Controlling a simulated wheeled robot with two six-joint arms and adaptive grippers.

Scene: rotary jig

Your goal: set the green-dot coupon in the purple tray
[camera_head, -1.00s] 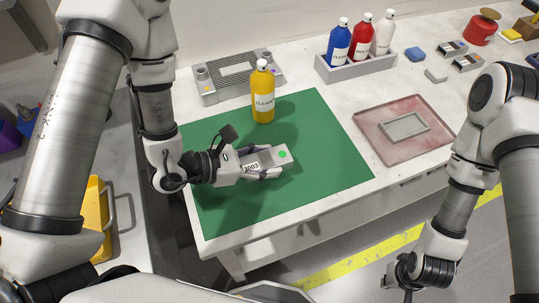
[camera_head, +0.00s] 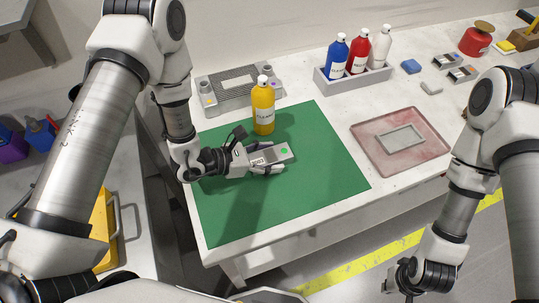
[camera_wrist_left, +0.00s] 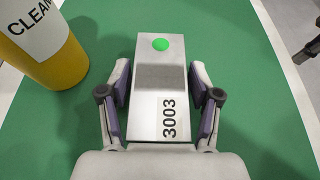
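The green-dot coupon (camera_head: 284,152) is a grey block with a green dot on its far end. The left wrist view shows it (camera_wrist_left: 160,70) with a label reading 3003.
A yellow cleaner bottle (camera_head: 263,108) stands close beyond the coupon. A grey fixture (camera_head: 238,92) is behind it. A reddish tray (camera_head: 375,158) with a grey frame (camera_head: 400,138) lies right of the green mat (camera_head: 320,190). A yellow bin (camera_head: 102,225) is at left.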

